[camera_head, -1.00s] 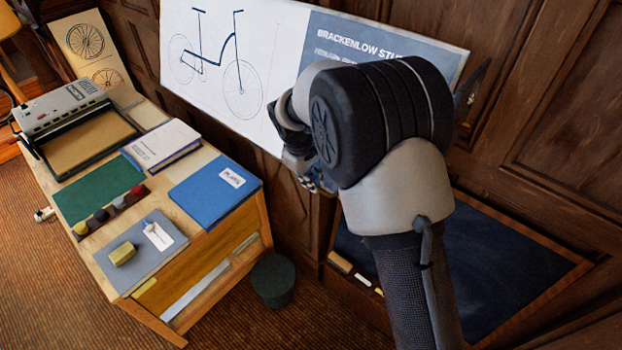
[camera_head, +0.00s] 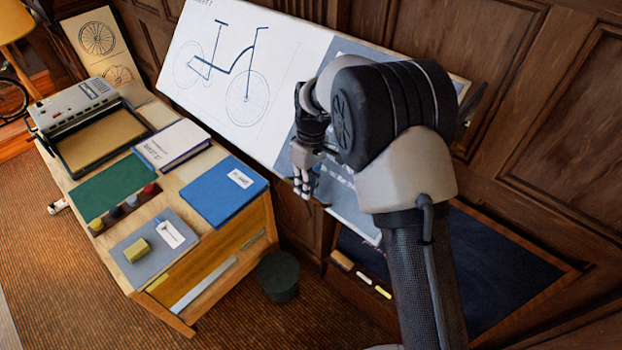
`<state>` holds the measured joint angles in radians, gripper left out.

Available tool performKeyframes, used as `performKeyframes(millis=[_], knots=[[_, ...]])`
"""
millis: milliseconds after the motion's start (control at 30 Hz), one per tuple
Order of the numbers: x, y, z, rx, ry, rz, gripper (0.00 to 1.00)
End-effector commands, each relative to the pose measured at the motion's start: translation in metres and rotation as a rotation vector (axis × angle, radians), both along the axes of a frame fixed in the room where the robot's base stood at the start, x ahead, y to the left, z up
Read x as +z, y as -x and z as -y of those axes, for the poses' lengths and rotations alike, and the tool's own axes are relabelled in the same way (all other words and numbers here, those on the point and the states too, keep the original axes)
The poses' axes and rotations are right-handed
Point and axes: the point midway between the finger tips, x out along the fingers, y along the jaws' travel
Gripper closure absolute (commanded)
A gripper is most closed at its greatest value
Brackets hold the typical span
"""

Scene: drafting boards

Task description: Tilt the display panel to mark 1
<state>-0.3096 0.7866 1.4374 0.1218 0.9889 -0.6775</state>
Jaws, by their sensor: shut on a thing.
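The display panel (camera_head: 205,75) stands against the panelled wall, with a bicycle drawing on its white left part and a blue right part. It leans, and its face is turned partly upward. My gripper (camera_head: 304,190) is at the panel's lower edge, right of the bicycle's front wheel, and is shut on the panel. The exact contact at the fingertips is too small to make out. My arm covers much of the blue part and its lettering. Mark 1 cannot be made out in this view.
A wooden desk (camera_head: 222,299) on the left holds a grey machine (camera_head: 85,100), a blue folder (camera_head: 222,190), books and a yellow block (camera_head: 137,250). A dark bin (camera_head: 278,276) stands beside it. A dark board (camera_head: 505,275) with chalks lies low at the right, below the panel.

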Motion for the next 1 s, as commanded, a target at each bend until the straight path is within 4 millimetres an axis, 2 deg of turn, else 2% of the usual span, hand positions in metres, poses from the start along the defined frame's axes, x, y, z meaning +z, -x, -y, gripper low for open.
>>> performKeyframes(millis=[100,233,667,1000], knots=[[0.0141,0.0036,-0.0046,0.002,-0.023,-0.024,1.0],[0.0162,0.0054,-0.0052,0.0,-0.022,-0.024,0.99],[0.0147,0.0056,-0.0046,-0.001,-0.02,-0.024,0.7],[0.0166,0.005,-0.0045,-0.001,-0.02,-0.023,0.7]])
